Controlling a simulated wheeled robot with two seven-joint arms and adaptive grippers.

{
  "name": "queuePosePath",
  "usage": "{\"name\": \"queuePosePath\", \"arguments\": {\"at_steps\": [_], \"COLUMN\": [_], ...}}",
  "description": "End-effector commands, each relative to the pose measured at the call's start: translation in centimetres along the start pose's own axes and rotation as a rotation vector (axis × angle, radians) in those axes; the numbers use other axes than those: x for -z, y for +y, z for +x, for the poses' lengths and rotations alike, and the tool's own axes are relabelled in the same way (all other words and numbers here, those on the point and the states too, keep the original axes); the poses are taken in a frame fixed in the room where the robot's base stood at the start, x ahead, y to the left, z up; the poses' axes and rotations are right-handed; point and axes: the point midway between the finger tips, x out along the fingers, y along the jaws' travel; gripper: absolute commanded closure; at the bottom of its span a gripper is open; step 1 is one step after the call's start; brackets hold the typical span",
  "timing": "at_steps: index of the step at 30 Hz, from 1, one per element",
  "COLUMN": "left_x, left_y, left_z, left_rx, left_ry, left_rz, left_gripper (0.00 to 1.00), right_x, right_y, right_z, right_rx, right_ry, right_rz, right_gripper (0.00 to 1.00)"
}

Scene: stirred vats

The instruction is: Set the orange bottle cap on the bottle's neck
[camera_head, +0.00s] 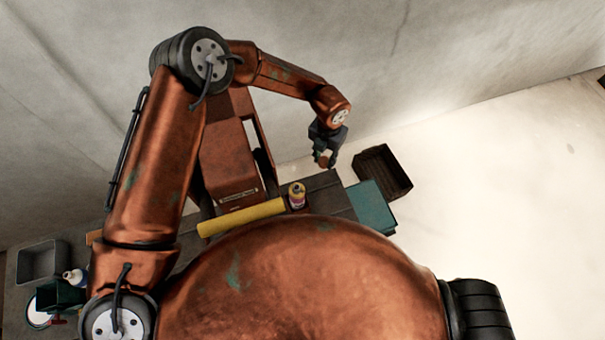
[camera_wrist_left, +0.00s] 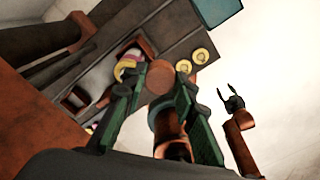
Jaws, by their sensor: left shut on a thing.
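My left gripper (camera_head: 325,157) is raised above the far end of the bench and shut on a small orange-brown thing. In the left wrist view, an orange-brown round face (camera_wrist_left: 160,80), likely the orange cap, shows between the green fingers of my left gripper (camera_wrist_left: 158,88). A yellow container with a pale band (camera_head: 297,195), perhaps the bottle, stands on the bench below and left of the gripper. I cannot make out its neck. My right gripper (camera_wrist_left: 230,94) shows small in the left wrist view, with its prongs apart and nothing between them.
A yellow roll (camera_head: 241,217) lies on the bench. A teal box (camera_head: 371,206) is at its right end, with a dark crate (camera_head: 400,178) beyond. Two yellow discs (camera_wrist_left: 201,56) (camera_wrist_left: 184,66) show in the wrist view. A grey tray (camera_head: 42,262) and white bottle (camera_head: 75,277) are at lower left.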

Motion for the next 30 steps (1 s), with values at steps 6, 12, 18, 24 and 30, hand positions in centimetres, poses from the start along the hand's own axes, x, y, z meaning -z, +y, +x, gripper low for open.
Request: {"name": "queuePosePath", "arguments": {"at_steps": [6, 12, 18, 24, 30], "left_x": [4.1, 6.6, 7.5, 7.6, 7.5], "left_y": [3.9, 5.7, 6.3, 6.3, 6.3], "left_z": [3.3, 5.2, 5.9, 6.8, 8.6], "left_rx": [0.002, 0.001, 0.000, -0.001, 0.000], "left_ry": [0.004, 0.001, -0.001, 0.000, -0.001], "left_rz": [-0.452, -0.725, -0.824, -0.828, -0.826], "left_gripper": [0.82, 0.82, 0.82, 0.82, 0.82], "right_x": [0.4, 0.4, 0.3, 0.2, 0.1], "right_y": [-0.3, -0.2, -0.1, 0.2, 0.5], "right_z": [0.1, 0.1, 0.1, 0.2, 0.5], "right_rx": [0.003, 0.002, 0.001, -0.002, -0.005], "right_ry": [0.005, 0.005, 0.004, 0.003, 0.002], "right_rz": [0.000, 0.000, -0.001, -0.002, -0.003], "right_gripper": [0.60, 0.60, 0.60, 0.60, 0.60]}}
